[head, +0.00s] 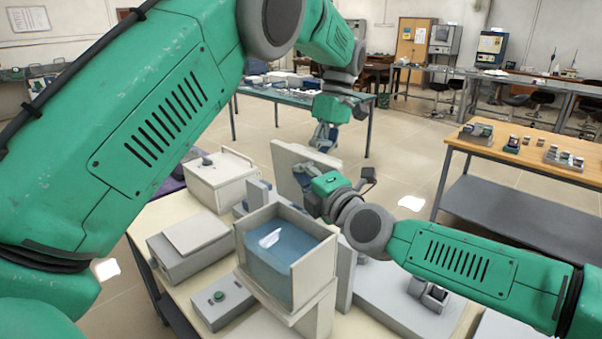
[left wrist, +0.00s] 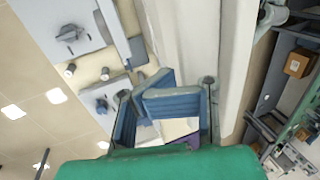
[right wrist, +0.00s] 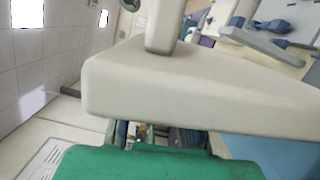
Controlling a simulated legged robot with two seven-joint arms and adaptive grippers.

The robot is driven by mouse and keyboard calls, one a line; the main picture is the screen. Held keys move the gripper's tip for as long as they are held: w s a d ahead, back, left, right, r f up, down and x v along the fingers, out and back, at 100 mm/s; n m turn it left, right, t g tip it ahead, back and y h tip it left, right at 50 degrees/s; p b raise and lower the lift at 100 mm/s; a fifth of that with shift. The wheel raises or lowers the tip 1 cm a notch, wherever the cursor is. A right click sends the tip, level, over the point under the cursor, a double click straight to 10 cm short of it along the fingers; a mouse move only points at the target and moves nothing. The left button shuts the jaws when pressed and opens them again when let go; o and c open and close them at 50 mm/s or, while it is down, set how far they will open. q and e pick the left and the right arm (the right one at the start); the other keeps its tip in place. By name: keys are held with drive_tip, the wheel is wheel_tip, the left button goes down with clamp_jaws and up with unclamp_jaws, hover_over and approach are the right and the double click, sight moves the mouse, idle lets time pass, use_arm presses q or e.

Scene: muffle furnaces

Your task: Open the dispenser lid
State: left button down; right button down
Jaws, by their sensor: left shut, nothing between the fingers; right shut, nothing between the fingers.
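An open-topped beige box with a blue inside (head: 283,262), apparently the dispenser, stands at the middle of the near table. A small white piece (head: 270,238) lies in it. A pale upright panel (head: 292,170) rises behind it; I cannot tell whether it is the lid. My left gripper (head: 323,142) is shut and empty beyond the panel; its blue pads meet in the left wrist view (left wrist: 170,100). My right gripper (head: 313,204) is shut and empty between box and panel. In the right wrist view a beige slab (right wrist: 190,85) hides most of its fingers.
A white lidded box (head: 222,182) and a grey box (head: 188,250) stand left of the dispenser. A small button box (head: 222,300) sits in front. A wooden table (head: 530,150) with small items stands right. Open floor lies between the tables.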

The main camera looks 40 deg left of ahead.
use_arm(q)
drive_tip(key=shift+s+a, duration=0.1)
drive_tip(key=shift+a, duration=0.05)
use_arm(e)
drive_tip(key=shift+a, duration=0.1)
use_arm(q)
drive_tip(key=shift+a, duration=0.1)
use_arm(e)
drive_tip(key=shift+w+a+r, duration=0.1)
drive_tip(key=shift+w, duration=0.3)
drive_tip(key=shift+w+d+r+m, duration=0.1)
drive_tip(key=shift+w+d+m, duration=0.1)
drive_tip(key=shift+w, duration=0.15)
drive_tip(key=shift+w+d+m, duration=0.1)
drive_tip(key=shift+w+m, duration=0.1)
drive_tip(key=shift+w, duration=0.15)
use_arm(q)
drive_tip(key=c, duration=2.3)
unclamp_jaws()
drive_tip(key=shift+s, duration=0.1)
drive_tip(key=o, duration=0.7)
use_arm(e)
drive_tip(key=shift+a, duration=0.1)
use_arm(q)
drive_tip(key=shift+o, duration=0.2)
use_arm(e)
drive_tip(key=shift+s, duration=0.2)
